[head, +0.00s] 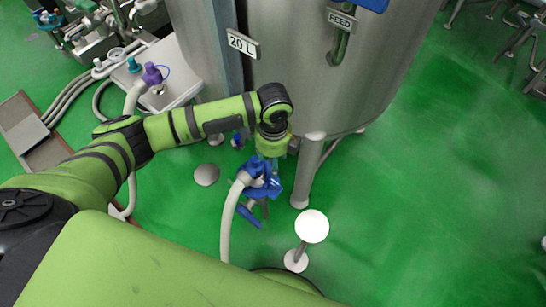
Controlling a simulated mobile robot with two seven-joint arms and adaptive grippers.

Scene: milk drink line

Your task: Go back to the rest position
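My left arm reaches in from the left, and its wrist stands in front of the steel tank (310,70). My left gripper (262,178) points down below the wrist, among blue parts at the upper end of a white hose (228,225). The blue parts and the hose end overlap the gripper in this view. I cannot tell whether its fingers are open or closed on anything. My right gripper is not in view.
The tank has "20 L" (243,44) and "FEED" (342,18) labels and a leg (307,175). A white round-topped stand (312,226) is at lower right. A cart (178,75) with teal and purple fittings stands left.

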